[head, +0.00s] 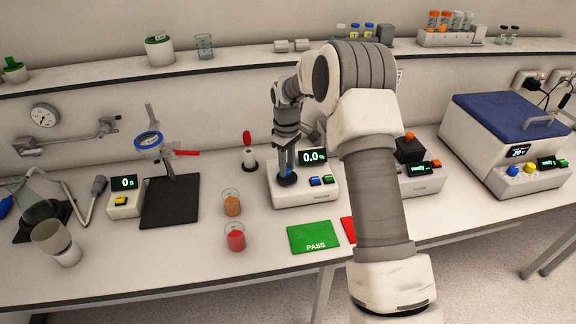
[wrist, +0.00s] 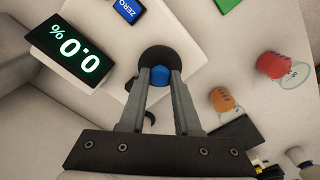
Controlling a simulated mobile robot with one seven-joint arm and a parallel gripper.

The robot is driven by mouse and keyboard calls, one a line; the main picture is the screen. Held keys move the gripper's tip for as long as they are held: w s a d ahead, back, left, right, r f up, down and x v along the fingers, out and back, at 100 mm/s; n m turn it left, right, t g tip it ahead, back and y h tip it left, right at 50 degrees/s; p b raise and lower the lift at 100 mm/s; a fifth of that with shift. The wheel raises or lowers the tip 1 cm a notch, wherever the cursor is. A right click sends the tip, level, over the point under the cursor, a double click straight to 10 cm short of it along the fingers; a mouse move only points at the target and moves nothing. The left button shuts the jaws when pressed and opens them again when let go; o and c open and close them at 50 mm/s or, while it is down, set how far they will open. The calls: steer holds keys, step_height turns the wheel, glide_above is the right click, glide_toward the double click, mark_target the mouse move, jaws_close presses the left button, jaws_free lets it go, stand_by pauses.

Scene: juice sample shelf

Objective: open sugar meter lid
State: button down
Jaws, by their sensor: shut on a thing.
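The sugar meter (head: 318,194) is a white box with a green "0.0" display (head: 313,157), shown as "0.0 %" in the wrist view (wrist: 75,47). Its lid is a round black disc (wrist: 167,56) with a blue knob (wrist: 160,77). My gripper (head: 287,173) points down over the meter's left part. In the wrist view its two fingers (wrist: 160,82) are shut on the blue knob. The lid appears to lie on the meter's top; its underside is hidden.
Beakers of orange (head: 232,206) and red juice (head: 236,240) stand left of the meter. A green PASS mat (head: 315,237) lies in front. A red-topped stand (head: 248,150) is close at the left, and another device (head: 421,180) stands right, partly behind my arm.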

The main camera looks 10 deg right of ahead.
steer(key=a+m, duration=0.1)
steer(key=m, duration=0.1)
steer(key=a+m+b, duration=0.1)
steer(key=m, duration=0.1)
steer(key=shift+w+a+m, duration=0.15)
steer(key=shift+w+m, duration=0.2)
steer(key=shift+m, duration=0.05)
steer(key=m, duration=0.1)
steer(key=w+a+m, duration=0.1)
steer(key=m, duration=0.1)
steer(key=shift+a+m, duration=0.2)
steer(key=shift+m, duration=0.1)
steer(key=w+m, duration=0.1)
steer(key=m, duration=0.1)
steer(key=w+a+m, duration=0.1)
steer(key=m, duration=0.1)
steer(key=shift+r+m, duration=0.1)
steer(key=shift+m, duration=0.2)
steer(key=shift+w+a+m+p, duration=0.2)
steer(key=shift+w+m, duration=0.3)
steer(key=shift+m, duration=0.55)
steer(key=shift+w+a+m+p, duration=0.1)
steer(key=shift+w+m+p, duration=0.25)
steer(key=shift+m, duration=0.7)
steer(key=shift+w+d, duration=0.1)
steer(key=shift+w, duration=0.05)
steer(key=c, duration=0.6)
jaws_free()
step_height(320, 180, up, 17)
steer(key=shift+r, duration=0.2)
